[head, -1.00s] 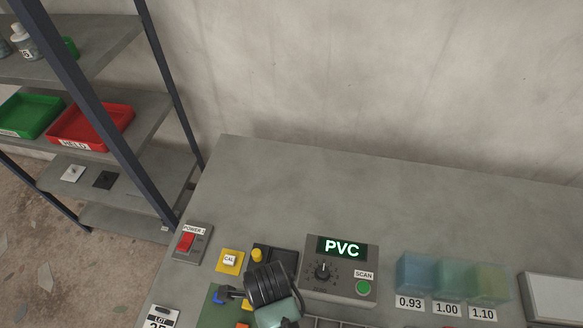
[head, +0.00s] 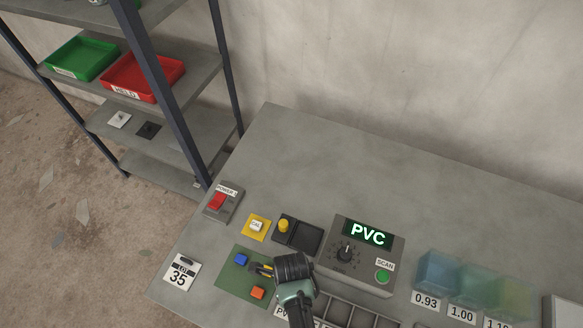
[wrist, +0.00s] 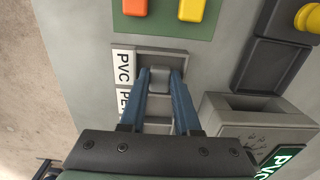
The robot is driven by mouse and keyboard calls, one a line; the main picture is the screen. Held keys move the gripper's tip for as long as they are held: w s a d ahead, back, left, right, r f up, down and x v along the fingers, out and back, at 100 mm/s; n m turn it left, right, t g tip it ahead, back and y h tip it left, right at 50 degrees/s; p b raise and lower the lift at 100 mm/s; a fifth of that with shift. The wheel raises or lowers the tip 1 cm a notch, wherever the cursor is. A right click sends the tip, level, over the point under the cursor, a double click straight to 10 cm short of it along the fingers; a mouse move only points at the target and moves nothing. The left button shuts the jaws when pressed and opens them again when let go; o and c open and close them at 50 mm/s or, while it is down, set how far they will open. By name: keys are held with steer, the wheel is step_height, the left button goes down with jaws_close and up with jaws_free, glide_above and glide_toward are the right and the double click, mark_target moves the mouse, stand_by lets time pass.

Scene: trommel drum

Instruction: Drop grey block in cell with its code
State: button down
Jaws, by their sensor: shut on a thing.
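My gripper (wrist: 160,84) is shut on the grey block (wrist: 160,76), which sits between the blue fingertips in the wrist view. The block is over or inside the cell marked PVC (wrist: 181,60); I cannot tell its exact height. The label PVC (wrist: 124,67) is beside that cell, at the end of the row. The scanner (head: 362,255) display reads PVC in green. In the head view my arm hides the grey block and the PVC cell, while the cell rack (head: 338,310) shows to the right.
The green mat (head: 236,287) holds blue (head: 241,259), yellow and orange (head: 257,292) blocks. A black device (head: 298,237), yellow CAL pad (head: 256,227) and power switch (head: 219,202) stand behind. Tinted tanks (head: 475,285) are at right. The back of the table is clear.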

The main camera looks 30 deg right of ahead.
steer(key=shift+f+b, duration=0.45)
steer(key=shift+f, duration=0.2)
steer(key=c, duration=0.9)
jaws_free()
steer(key=shift+r+p, duration=0.45)
steer(key=shift+r, duration=0.1)
step_height(320, 180, up, 12)
steer(key=shift+r, duration=0.1)
